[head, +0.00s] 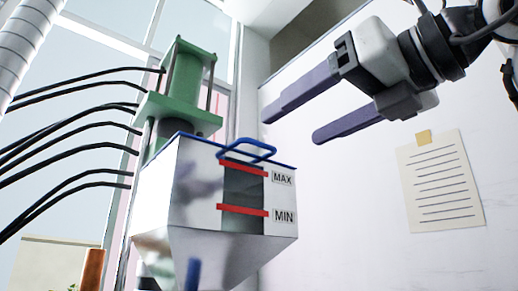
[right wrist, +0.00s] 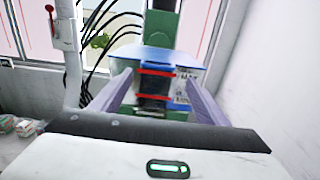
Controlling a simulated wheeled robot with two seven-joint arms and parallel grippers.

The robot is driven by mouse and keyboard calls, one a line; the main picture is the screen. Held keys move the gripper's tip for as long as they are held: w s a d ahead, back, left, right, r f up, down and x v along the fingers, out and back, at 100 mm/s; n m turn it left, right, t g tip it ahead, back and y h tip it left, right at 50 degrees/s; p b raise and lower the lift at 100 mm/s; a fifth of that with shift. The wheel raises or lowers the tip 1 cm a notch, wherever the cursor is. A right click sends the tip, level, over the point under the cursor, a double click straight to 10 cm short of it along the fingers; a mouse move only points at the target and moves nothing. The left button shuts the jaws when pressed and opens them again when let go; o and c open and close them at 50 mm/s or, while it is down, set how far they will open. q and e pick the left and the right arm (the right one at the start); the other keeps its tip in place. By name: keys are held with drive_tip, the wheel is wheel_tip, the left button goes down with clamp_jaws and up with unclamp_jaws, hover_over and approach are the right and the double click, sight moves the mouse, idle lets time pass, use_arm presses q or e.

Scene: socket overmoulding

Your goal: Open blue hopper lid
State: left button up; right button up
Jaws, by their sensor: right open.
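The hopper (head: 190,200) is a metal box with a tapered bottom, a dark window and red MAX and MIN marks. Its blue lid (head: 183,135) shows only as a thin edge on top and looks closed. A blue loop handle (head: 248,150) sits at the lid's front edge. My right gripper (head: 290,122) is open and empty, up and to the right of the handle, apart from it. In the right wrist view the blue lid (right wrist: 150,54) and the hopper window (right wrist: 154,88) lie between the two purple fingers. My left gripper is not in view.
A green machine part (head: 183,80) stands behind the hopper, with several black hoses (head: 75,140) running left from it. A paper note (head: 440,182) is on the white wall at right. A grey pipe (right wrist: 70,50) stands left in the wrist view.

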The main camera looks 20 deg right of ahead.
sight(264, 145)
drive_tip(key=p+x, duration=0.1)
drive_tip(key=x, duration=0.8)
drive_tip(key=shift+w+a+f+p, duration=0.15)
drive_tip(key=shift+w+a+p, duration=0.05)
drive_tip(key=shift+w+p, duration=0.15)
